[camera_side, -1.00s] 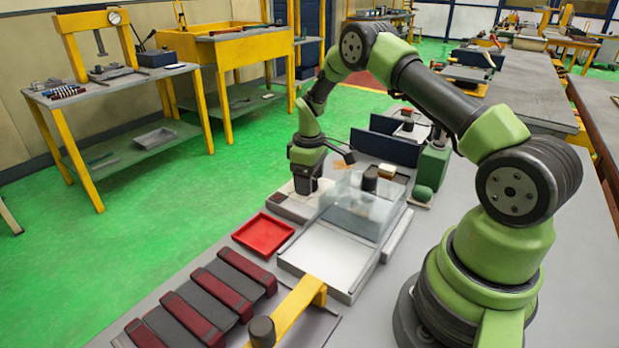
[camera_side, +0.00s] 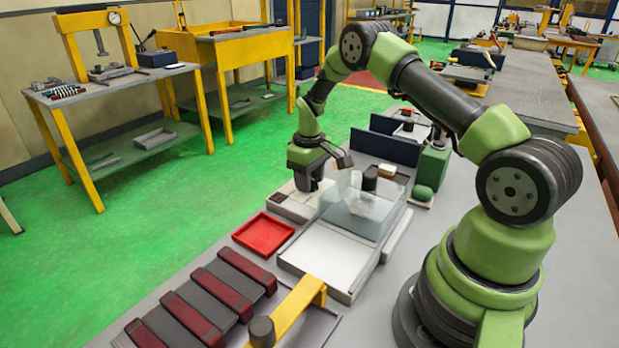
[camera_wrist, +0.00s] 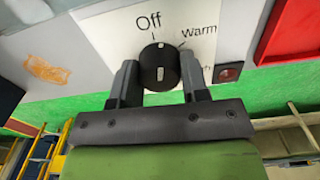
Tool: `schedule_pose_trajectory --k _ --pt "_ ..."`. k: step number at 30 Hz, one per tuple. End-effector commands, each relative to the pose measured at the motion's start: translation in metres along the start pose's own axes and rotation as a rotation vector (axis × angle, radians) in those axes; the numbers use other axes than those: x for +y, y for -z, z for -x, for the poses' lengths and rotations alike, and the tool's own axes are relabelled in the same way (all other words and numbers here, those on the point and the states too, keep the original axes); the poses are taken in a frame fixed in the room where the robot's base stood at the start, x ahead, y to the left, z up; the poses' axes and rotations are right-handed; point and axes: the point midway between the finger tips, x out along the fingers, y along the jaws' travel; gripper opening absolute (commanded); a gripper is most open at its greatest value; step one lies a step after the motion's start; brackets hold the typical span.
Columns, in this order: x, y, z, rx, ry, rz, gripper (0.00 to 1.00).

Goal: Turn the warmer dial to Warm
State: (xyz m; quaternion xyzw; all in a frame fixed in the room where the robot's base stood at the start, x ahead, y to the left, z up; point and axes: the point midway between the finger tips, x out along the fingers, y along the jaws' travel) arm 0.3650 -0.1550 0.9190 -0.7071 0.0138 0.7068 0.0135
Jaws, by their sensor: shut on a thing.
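The warmer dial (camera_wrist: 160,66) is a round black knob with a white pointer line, on a white panel (camera_wrist: 110,35) in the wrist view. The panel is printed "Off" above the knob and "Warm" to its upper right; a third label at right is mostly hidden by a finger. The pointer faces nearly straight up, close to the Off tick and left of the Warm tick. My gripper (camera_wrist: 163,78) is shut on the knob, a finger at each side. In the side view my gripper (camera_side: 307,185) stands over the pale warmer panel (camera_side: 290,207) and hides the knob.
A small red square indicator (camera_wrist: 228,72) sits right of the dial. A red tray (camera_side: 263,235) lies in front of the panel. A clear cover (camera_side: 362,208) stands close on the right, with a white-topped tray (camera_side: 325,255) before it. Dark red bars (camera_side: 215,300) lie nearer.

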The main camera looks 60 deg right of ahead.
Motion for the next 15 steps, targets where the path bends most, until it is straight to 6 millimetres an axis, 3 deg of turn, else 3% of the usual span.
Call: schedule_pose_trajectory --k 15 --pt "-0.0002 -0.0004 0.0006 -0.002 0.001 -0.480 0.18"
